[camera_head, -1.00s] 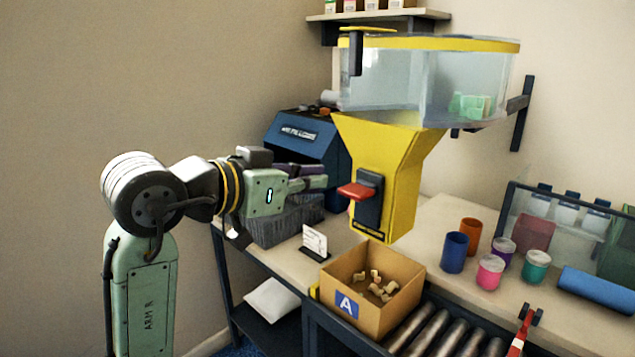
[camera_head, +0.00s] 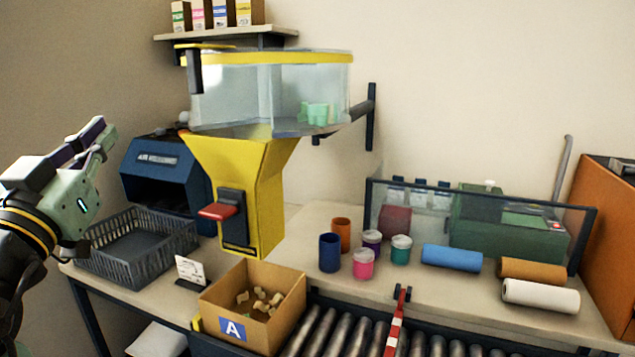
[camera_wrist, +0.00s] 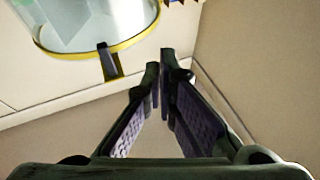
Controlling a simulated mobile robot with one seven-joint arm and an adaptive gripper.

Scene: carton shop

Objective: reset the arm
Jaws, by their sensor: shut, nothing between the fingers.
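My gripper (camera_head: 100,138) is at the left edge of the head view, raised and pointing up and to the right. It is empty, and its fingers are together at the tips. In the wrist view, the fingertips (camera_wrist: 160,72) meet near the middle, with bare wall beyond them. The gripper is left of the yellow dispenser (camera_head: 262,180) and above the grey basket (camera_head: 165,262), touching neither. The dispenser's clear hopper (camera_head: 235,98) also shows at the top left of the wrist view (camera_wrist: 85,22).
A carton marked A (camera_head: 282,310) holds several pale pieces beside the rollers (camera_head: 325,332). A blue machine (camera_head: 150,190) stands behind the basket. Cups and jars (camera_head: 330,253), a blue roll (camera_head: 451,258) and a white roll (camera_head: 541,296) are on the bench. Wall space above the gripper is clear.

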